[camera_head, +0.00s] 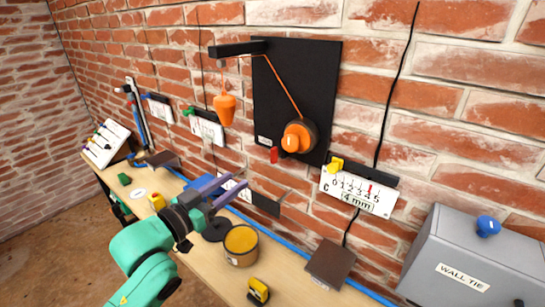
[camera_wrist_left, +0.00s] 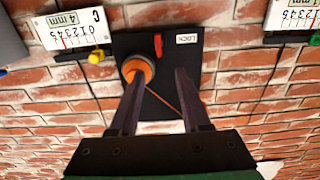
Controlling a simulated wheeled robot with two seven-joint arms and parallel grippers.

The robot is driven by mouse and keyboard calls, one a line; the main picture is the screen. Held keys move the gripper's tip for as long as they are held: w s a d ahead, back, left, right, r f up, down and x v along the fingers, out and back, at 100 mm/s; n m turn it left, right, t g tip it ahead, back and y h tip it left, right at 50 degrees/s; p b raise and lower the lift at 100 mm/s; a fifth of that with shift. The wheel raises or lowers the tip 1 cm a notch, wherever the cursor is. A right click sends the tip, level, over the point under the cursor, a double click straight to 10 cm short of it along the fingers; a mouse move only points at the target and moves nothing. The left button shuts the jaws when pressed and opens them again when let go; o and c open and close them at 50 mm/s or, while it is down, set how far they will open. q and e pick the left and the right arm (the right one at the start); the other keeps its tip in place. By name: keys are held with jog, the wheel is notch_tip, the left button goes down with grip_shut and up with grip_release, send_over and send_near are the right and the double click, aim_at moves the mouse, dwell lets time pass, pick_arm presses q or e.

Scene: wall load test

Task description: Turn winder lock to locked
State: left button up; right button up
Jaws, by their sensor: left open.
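The winder lock is a small red lever (camera_head: 274,155) at the lower left of a black wall board (camera_head: 285,75). It stands roughly upright beside a white label, which reads LOCK in the left wrist view. The lever also shows in that view (camera_wrist_left: 158,45), beyond the fingertips. An orange winder knob (camera_head: 297,137) sits right of the lever, with an orange cord running up to a black arm. My left gripper (camera_head: 238,182) is open and empty, below and left of the lever, apart from it. In the wrist view its fingers (camera_wrist_left: 160,75) point toward the board.
An orange plumb bob (camera_head: 225,108) hangs left of the board. A scale plate (camera_head: 357,190) with a yellow slider is at its lower right. A tin (camera_head: 241,244) stands on the bench below, and a grey WALL TIE box (camera_head: 470,265) at the right.

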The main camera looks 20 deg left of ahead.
pick_arm(q)
jog(key=b, duration=0.7)
send_near(272, 155)
jog(key=p+x, duration=0.2)
jog(key=x, duration=0.6)
jog(key=shift+w+d+f, duration=0.1)
jog(key=shift+w+f, duration=0.05)
jog(key=shift+w, duration=0.25)
jog(key=shift+s, duration=0.15)
grip_shut()
